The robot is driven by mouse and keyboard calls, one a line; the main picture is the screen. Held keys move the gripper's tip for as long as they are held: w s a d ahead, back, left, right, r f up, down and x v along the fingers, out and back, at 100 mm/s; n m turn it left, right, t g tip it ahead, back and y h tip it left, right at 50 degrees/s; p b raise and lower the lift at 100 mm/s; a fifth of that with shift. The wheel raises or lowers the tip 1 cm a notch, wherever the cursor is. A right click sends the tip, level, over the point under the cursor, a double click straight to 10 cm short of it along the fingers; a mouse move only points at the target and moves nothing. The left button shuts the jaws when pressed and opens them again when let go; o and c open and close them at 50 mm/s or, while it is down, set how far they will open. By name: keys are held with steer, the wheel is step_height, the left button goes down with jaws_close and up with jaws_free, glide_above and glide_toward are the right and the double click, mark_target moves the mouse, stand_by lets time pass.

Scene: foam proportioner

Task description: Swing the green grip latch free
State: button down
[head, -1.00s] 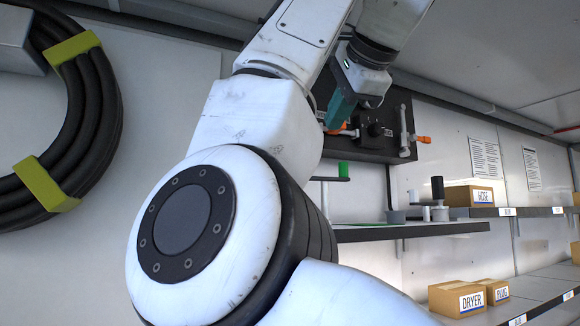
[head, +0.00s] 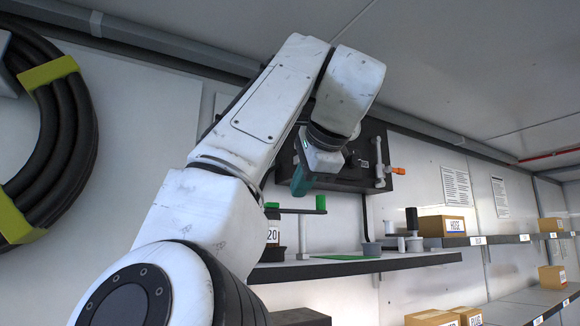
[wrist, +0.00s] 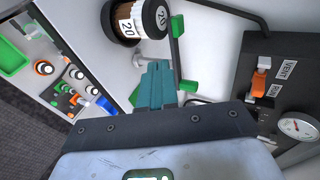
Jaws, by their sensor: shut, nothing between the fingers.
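A dark bar (head: 295,211) with an upright green grip (head: 320,203) at its right end stands out above the middle shelf. A second green piece (head: 271,205) is at its left end, above a jar labelled 20 (head: 273,234). In the wrist view the bar runs beside the jar (wrist: 130,20), with a green block (wrist: 177,25) at one end and another green block (wrist: 188,86) at the other. My gripper (head: 298,190) has its teal fingers shut and empty, just above and left of the upright grip. The fingertips (wrist: 157,66) look close to the bar; I cannot tell whether they touch.
A black panel (head: 350,178) with an orange-handled valve (head: 398,170) is behind my wrist. In the wrist view it has an orange lever (wrist: 259,82) and a gauge (wrist: 299,126) at right. The shelf (head: 400,260) below holds several small fittings.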

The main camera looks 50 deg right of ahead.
mark_target(282, 210)
steer(key=w+d+p, duration=0.1)
steer(key=w, duration=0.1)
steer(key=w+d+f, duration=0.1)
steer(key=w, duration=0.1)
steer(key=w+d+f+p, duration=0.1)
steer(key=w, duration=0.1)
steer(key=shift+w+d+p, duration=0.1)
steer(key=shift+w+p, duration=0.2)
steer(key=shift+p, duration=0.05)
steer(key=shift+w, duration=0.15)
